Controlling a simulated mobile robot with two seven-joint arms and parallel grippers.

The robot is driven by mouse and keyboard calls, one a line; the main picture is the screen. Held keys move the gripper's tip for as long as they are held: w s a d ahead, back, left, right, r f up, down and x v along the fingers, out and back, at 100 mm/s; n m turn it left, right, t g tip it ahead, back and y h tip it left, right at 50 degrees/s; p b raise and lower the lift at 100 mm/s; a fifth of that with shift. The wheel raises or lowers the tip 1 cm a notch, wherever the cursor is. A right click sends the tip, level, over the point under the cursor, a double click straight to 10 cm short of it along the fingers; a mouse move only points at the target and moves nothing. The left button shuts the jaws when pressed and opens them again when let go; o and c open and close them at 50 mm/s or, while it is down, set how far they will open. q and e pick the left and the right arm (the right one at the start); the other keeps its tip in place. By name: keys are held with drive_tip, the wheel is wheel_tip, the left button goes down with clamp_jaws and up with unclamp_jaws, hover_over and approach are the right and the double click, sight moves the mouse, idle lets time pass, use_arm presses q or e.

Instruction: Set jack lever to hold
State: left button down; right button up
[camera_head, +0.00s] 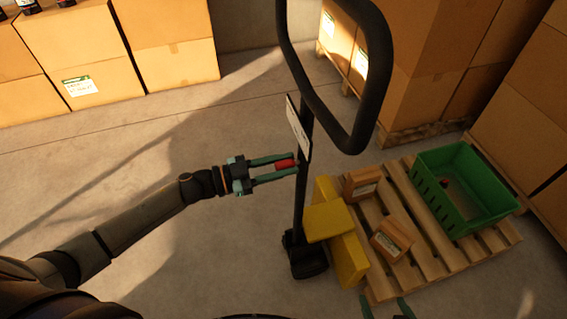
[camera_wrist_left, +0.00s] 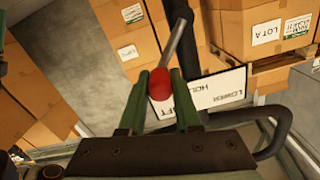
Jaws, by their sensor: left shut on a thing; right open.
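The jack lever is a grey rod (camera_wrist_left: 177,42) with a red grip (camera_head: 286,165); the red grip also shows in the left wrist view (camera_wrist_left: 160,84). My left gripper (camera_head: 285,168) is shut on the red grip, which sits between its green fingertips. A white label plate (camera_head: 298,128) on the black jack post (camera_head: 301,190) carries the words LOWER, HOLD and LIFT, upside down in the left wrist view (camera_wrist_left: 228,88). Which mark the lever points to is unclear. My right gripper (camera_head: 385,304) is open and empty at the bottom edge, only its fingertips showing.
The jack's black loop handle (camera_head: 367,90) rises above the post. Large cartons (camera_head: 175,70) line the back. The floor at left is clear.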

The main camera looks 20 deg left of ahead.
use_arm(q)
drive_tip(key=shift+r, duration=0.1)
drive_tip(key=shift+w+a+r+n+p, duration=0.2)
drive_tip(key=shift+w+r+n+p, duration=0.15)
drive_tip(key=shift+n+p, duration=0.65)
drive_tip(key=shift+w+a+r+n+p, duration=0.1)
drive_tip(key=shift+w+a+n+p, duration=0.25)
drive_tip(key=shift+w+n+p, duration=0.45)
drive_tip(key=shift+w+a+r+n+p, duration=0.2)
drive_tip(key=shift+a+n+p, duration=0.25)
drive_tip(key=shift+n, duration=0.75)
drive_tip(key=shift+w+a+r+n+p, duration=0.1)
drive_tip(key=shift+w+a+n+p, duration=0.15)
drive_tip(key=shift+w+n+p, duration=0.55)
drive_tip(key=shift+s+n, duration=0.25)
drive_tip(key=shift+n, duration=0.05)
drive_tip(key=c, duration=0.6)
unclamp_jaws()
